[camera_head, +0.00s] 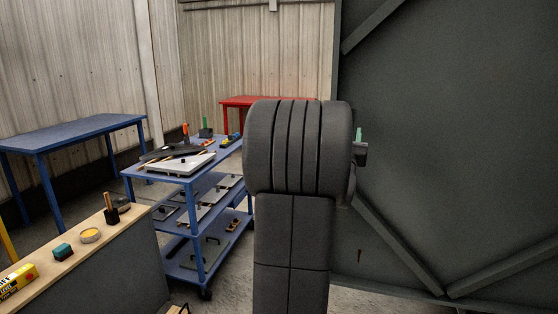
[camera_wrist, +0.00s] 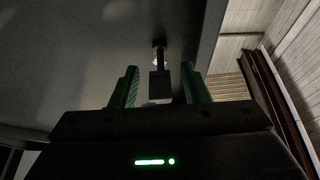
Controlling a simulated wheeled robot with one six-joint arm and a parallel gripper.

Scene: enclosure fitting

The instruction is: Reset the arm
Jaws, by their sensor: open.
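In the wrist view my gripper (camera_wrist: 161,78) has its two green fingers spread apart. A dark block on a short stem (camera_wrist: 160,84) shows between the fingers, in front of a large dark panel (camera_wrist: 70,60). I cannot tell whether the fingers touch it; a gap shows on each side. In the head view my arm stands upright in the middle and hides most of the gripper. Only a small green finger part and a dark piece show past its right side, in front of the dark grey panel (camera_head: 470,120) with diagonal braces.
A blue cart (camera_head: 190,172) with trays, tools and parts stands left of my arm. A wooden-topped bench (camera_head: 60,280) with a yellow box (camera_head: 18,281) is at the lower left. A blue table (camera_head: 75,131) and a red table (camera_head: 240,101) stand behind. Some bare floor shows between them.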

